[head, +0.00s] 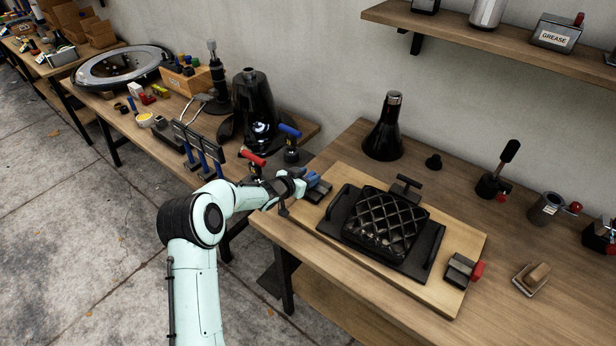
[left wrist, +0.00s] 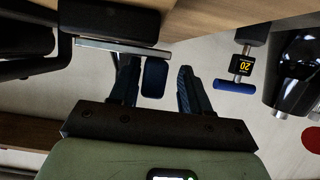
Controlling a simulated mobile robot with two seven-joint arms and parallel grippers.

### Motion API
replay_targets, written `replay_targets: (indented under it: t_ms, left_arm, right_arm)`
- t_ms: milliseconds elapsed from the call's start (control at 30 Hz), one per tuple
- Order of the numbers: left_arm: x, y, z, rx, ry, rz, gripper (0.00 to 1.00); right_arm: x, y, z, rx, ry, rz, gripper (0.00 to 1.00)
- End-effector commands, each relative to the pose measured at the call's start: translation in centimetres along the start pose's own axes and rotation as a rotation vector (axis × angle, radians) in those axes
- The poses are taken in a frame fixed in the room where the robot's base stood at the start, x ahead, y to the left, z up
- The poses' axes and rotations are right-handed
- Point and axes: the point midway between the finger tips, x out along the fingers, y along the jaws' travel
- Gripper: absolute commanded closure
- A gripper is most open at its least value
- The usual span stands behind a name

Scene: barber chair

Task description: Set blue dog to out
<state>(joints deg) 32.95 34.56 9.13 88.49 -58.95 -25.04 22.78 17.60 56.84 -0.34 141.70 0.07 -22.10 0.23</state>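The blue dog is a dark block (head: 319,193) with a blue end, at the left edge of the light wooden board. In the left wrist view, its blue end (left wrist: 155,77) sticks out past a metal plate. My left gripper (head: 302,181) is at that blue end in the head view. In the left wrist view, the fingers (left wrist: 168,82) are apart, with the blue end between them. It is close to the left finger, with a clear gap to the right finger. The gripper partly hides the dog in the head view. My right gripper is not in view.
A black quilted cushion on a plate (head: 385,224) lies on the board (head: 345,268). A matching red-ended dog (head: 460,270) is at the board's right. Blue-handled (head: 290,130) and red-handled (head: 252,158) tools stand on the bench behind my gripper. A black cone (head: 384,130) stands behind the board.

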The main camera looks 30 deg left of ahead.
Motion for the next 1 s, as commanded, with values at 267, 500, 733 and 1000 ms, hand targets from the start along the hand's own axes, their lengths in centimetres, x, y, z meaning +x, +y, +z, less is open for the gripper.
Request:
replay_targets:
  t_ms: [267,500,733,1000]
  left_arm:
    - [-1.6,0.1,0.0,0.001,0.000,0.001,0.53]
    - [-6.8,-0.1,0.1,0.000,0.000,-0.002,0.53]
    - [-11.3,-0.1,0.0,0.001,0.000,-0.002,0.53]
    - [-13.4,-0.1,0.0,0.000,0.000,0.000,0.53]
  right_arm:
    - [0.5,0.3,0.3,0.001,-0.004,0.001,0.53]
    - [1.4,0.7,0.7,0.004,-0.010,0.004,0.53]
    - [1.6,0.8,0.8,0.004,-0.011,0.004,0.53]
    - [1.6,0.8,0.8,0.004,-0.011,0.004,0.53]
